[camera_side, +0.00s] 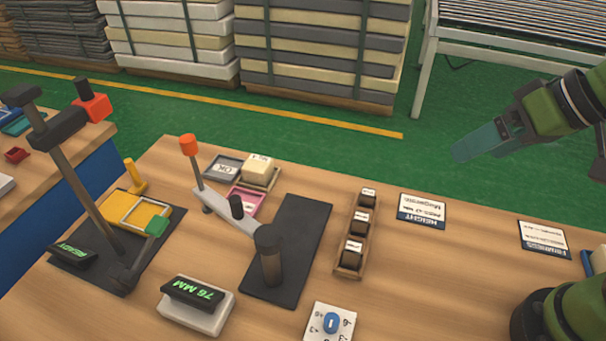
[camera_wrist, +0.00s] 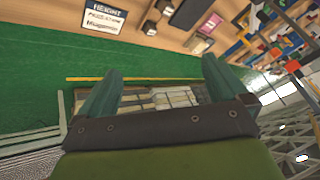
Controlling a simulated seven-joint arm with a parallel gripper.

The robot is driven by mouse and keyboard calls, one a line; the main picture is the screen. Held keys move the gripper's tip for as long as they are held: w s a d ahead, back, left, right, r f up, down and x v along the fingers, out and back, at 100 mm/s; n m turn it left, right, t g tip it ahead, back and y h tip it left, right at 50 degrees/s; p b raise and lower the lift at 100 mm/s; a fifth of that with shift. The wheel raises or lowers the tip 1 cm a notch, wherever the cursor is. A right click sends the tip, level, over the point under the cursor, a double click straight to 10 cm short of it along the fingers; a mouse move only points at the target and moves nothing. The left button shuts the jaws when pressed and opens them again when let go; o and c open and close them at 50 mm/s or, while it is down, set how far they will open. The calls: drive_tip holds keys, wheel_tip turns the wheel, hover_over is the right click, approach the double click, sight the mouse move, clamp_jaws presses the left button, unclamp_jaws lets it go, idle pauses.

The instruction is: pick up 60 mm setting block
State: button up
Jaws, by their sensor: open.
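A wooden rack (camera_side: 340,268) on the bench holds three dark blocks with white labels in a row: a far one (camera_side: 368,197), a middle one (camera_side: 361,222) and a near one (camera_side: 352,254). The labels are too small to read, so I cannot tell which is the 60 mm block. Part of the rack's row, with a dark block (camera_wrist: 150,27), shows at the top of the wrist view. My gripper (camera_side: 466,150) is open and empty, high to the right of the rack and well apart from it. Its two fingers (camera_wrist: 160,70) also show spread in the wrist view.
A lever gauge (camera_side: 268,255) on a dark plate and a "76 MM" display (camera_side: 196,290) stand left of the rack. A HEIGHT card (camera_side: 422,211) and another card (camera_side: 543,238) lie to its right. A dial panel (camera_side: 330,323) is nearer.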

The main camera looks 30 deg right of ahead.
drive_tip(key=d+m, duration=0.1)
drive_tip(key=d+f+m, duration=0.1)
drive_tip(key=d+m+h, duration=0.1)
drive_tip(key=d, duration=0.1)
drive_tip(key=shift+s+f+t, duration=0.15)
drive_tip(key=shift+f+t, duration=0.2)
drive_tip(key=shift+t, duration=0.05)
drive_tip(key=shift+c, duration=0.2)
drive_tip(key=shift+d, duration=0.35)
drive_tip(key=shift+c, duration=1.2)
drive_tip(key=shift+r, duration=0.1)
drive_tip(key=c, duration=0.4)
drive_tip(key=shift+c, duration=0.2)
